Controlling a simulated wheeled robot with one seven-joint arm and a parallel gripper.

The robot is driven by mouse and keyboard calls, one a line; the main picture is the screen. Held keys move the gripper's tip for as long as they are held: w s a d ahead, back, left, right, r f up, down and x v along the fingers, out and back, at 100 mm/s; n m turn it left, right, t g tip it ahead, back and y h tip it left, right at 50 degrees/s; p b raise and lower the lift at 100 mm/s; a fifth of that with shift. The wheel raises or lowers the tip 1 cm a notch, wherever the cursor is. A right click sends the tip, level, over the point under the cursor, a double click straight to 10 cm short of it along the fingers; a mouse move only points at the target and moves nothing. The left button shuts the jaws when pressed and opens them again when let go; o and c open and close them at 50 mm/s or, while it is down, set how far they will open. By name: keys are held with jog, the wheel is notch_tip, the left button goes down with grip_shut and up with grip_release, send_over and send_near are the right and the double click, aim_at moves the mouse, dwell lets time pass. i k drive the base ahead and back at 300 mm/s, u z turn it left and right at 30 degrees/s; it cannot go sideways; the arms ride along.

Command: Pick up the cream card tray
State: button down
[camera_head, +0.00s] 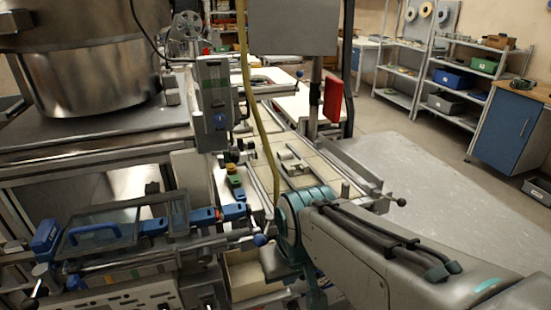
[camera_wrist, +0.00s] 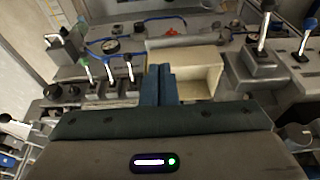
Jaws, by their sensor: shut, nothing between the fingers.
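The cream card tray (camera_wrist: 198,80) is an open, pale box in the wrist view, just beyond and to the right of my fingers. It sits among the machine's levers and gauges, and my fingers cover part of its left side. In the head view, a cream box (camera_head: 246,276) that looks like the same tray shows low in the middle, partly hidden behind machine parts and my arm. My gripper (camera_wrist: 159,70) has its two blue fingers together, with nothing between them. The fingertips overlap the tray's left part in the picture; I cannot tell whether they touch it.
Levers (camera_wrist: 110,82) stand left of the tray, and a black-knobbed lever (camera_wrist: 262,40) stands to its right. In the head view, a blue-handled clear cover (camera_head: 100,235) is at left, with open floor (camera_head: 440,200) at right.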

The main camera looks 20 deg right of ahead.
aim_at(290, 162)
jog(key=k, duration=1)
jog(key=z, duration=1.75)
jog(key=i, duration=0.85)
jog(key=u, duration=1.75)
jog(key=i, duration=1)
